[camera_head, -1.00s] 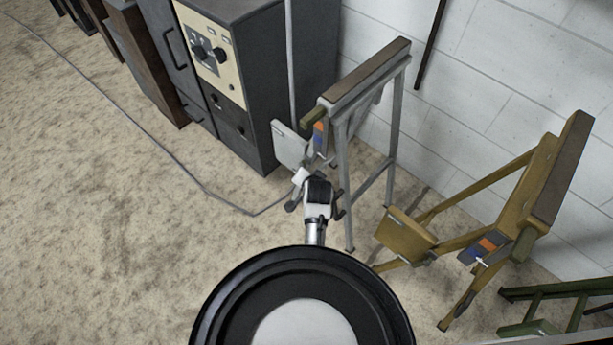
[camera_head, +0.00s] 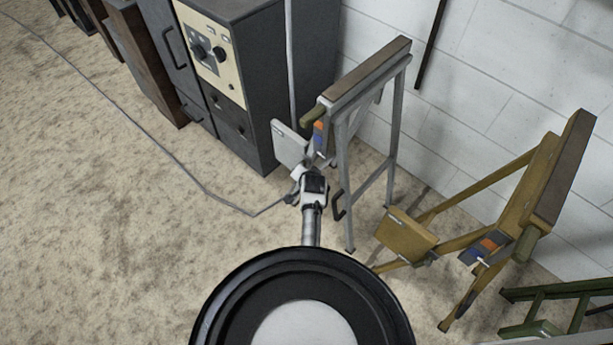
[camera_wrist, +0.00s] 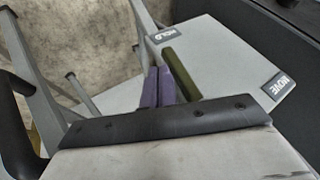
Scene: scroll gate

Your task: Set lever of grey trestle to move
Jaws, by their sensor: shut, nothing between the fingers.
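The grey trestle (camera_head: 399,125) stands by the wall with a dark top beam. A pale grey plate (camera_head: 289,146) hangs on its near side. In the wrist view the plate (camera_wrist: 215,65) bears a MOVE label (camera_wrist: 279,86) at right and another label (camera_wrist: 165,35), apparently HOLD, at upper left. An olive lever (camera_wrist: 181,76) lies across the plate, its tip near the upper-left label. My gripper (camera_wrist: 157,72) is shut, its purple fingers just left of the lever, close beside it. Whether they touch is unclear. The lever's lower end is hidden behind my gripper.
A yellow trestle (camera_head: 543,175) with a similar plate (camera_head: 405,234) stands to the right. Part of a green trestle (camera_head: 545,305) shows at lower right. A dark cabinet (camera_head: 240,85) stands close on the left. A cable (camera_head: 180,168) runs over the otherwise clear floor at left.

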